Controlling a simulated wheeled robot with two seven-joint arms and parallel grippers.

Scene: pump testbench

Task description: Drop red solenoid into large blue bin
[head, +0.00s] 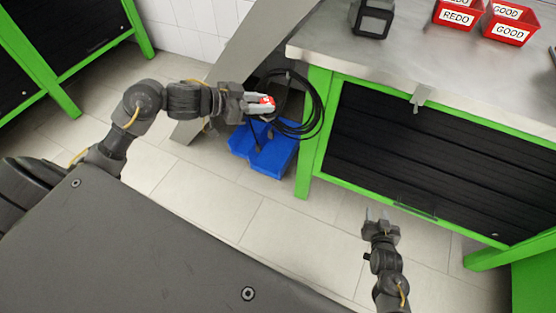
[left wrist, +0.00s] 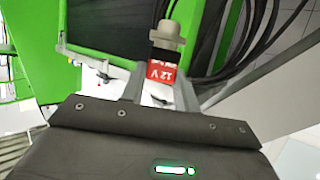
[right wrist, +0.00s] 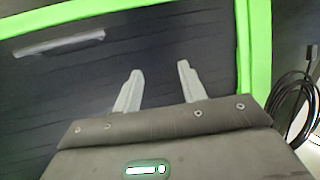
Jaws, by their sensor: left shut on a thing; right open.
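The red solenoid (head: 267,101) is held between the fingers of my left gripper (head: 262,104), which is shut on it. In the left wrist view the solenoid (left wrist: 163,68) shows a red label reading 12 V and a grey fitting on top, between the fingertips (left wrist: 150,82). The large blue bin (head: 241,145) stands on the floor below the left gripper, partly covered by black cables. My right gripper (head: 378,216) is open and empty in front of the green bench; its spread fingers (right wrist: 157,90) show in the right wrist view.
A coil of black cable (head: 314,112) hangs by the bench's left side, near the left gripper. The green-framed bench (head: 309,140) has a steel top (head: 330,45) bearing red REDO (head: 457,17) and GOOD (head: 510,32) bins. A grey slanted panel (head: 245,45) stands behind my left arm.

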